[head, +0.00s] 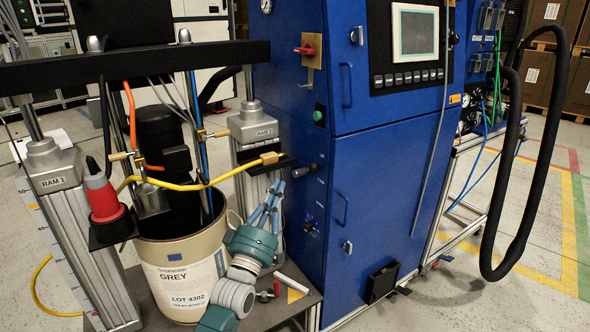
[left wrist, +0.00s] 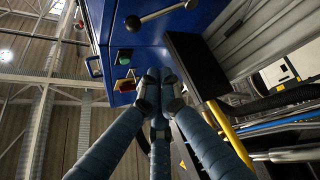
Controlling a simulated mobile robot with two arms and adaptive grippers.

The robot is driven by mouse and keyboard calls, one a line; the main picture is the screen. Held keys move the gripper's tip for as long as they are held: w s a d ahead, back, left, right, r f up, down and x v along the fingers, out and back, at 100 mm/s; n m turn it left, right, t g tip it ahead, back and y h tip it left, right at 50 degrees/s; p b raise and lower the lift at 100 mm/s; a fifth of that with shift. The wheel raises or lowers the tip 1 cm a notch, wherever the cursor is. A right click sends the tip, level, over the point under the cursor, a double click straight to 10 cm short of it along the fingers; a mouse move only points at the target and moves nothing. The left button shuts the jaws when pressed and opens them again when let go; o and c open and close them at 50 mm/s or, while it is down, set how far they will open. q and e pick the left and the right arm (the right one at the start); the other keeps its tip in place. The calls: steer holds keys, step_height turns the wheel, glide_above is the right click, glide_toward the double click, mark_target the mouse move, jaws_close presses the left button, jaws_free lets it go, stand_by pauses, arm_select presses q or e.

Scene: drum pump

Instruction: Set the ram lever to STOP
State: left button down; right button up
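A lever with a black knob (head: 305,170) sticks out from the left side of the blue cabinet, below a green button (head: 319,116). I cannot read any STOP marking. My left gripper (head: 277,193), with blue-grey fingers and a teal wrist, is just below and left of this lever, apart from it. In the left wrist view the fingertips (left wrist: 160,80) are close together with nothing seen between them. They point at the blue cabinet panel, which carries a green button (left wrist: 124,56), a red handle (left wrist: 125,86) and a metal lever (left wrist: 164,12) with rounded ends. My right gripper is not in view.
The blue cabinet (head: 385,150) blocks the right. A black hose loop (head: 547,165) hangs beyond. Floor at far right is clear.

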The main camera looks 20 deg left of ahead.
mark_target(308, 170)
arm_select(q)
steer(key=x, duration=1)
steer(key=d+f, duration=0.1)
steer(key=d+b, duration=0.1)
steer(key=d, duration=0.1)
steer(key=shift+s+f, duration=0.2)
steer(key=shift+f, duration=0.2)
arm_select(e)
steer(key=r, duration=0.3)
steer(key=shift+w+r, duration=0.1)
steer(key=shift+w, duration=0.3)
arm_select(q)
steer(key=shift+f, duration=0.1)
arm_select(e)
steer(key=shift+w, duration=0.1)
